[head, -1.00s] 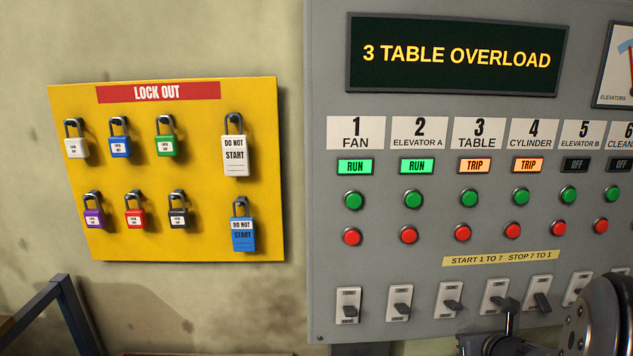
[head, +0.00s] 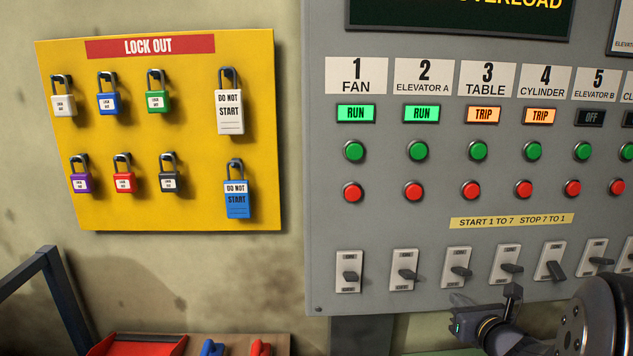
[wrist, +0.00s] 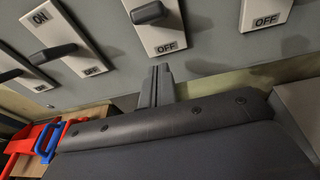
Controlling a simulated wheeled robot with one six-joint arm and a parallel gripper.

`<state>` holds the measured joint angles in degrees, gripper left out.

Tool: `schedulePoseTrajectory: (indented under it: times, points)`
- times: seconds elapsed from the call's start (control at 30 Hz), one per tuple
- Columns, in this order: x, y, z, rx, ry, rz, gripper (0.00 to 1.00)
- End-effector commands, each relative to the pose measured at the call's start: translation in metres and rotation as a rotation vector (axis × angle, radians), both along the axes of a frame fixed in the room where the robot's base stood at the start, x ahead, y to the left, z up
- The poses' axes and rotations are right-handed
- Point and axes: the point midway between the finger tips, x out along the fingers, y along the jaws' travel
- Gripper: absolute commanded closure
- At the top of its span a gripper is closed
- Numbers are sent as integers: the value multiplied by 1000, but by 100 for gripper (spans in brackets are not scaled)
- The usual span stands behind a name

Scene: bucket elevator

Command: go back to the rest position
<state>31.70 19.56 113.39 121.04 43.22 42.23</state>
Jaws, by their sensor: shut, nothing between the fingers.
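My gripper (head: 513,292) is in the lower right of the head view, below the row of switches on the grey control panel (head: 400,230). Its fingers are together and hold nothing. In the wrist view the shut fingertips (wrist: 160,72) point towards the panel, just below a switch plate marked OFF (wrist: 165,30). Whether they touch the panel is hard to tell. The display at the top is cut off, with only part of OVERLOAD showing. The FAN (head: 356,113) and ELEVATOR A (head: 421,113) lamps read RUN.
A yellow LOCK OUT board (head: 190,190) with several padlocks hangs on the wall at left. Below it are a red tray (head: 137,345) and blue and red handled items on a wooden surface. A dark frame (head: 45,270) stands at lower left.

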Motion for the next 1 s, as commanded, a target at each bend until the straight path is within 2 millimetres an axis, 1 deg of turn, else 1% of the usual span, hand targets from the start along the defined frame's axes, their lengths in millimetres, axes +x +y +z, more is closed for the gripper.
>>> schedulePoseTrajectory:
  times: [0.03,0.7,0.97,1.0]
  points:
    - [1,0,-7,3,-18,0,100]
    - [10,-3,-25,-3,-255,-33,100]
    - [11,-7,-31,-13,-349,-60,100]
    - [5,-8,-39,-12,-340,-61,100]
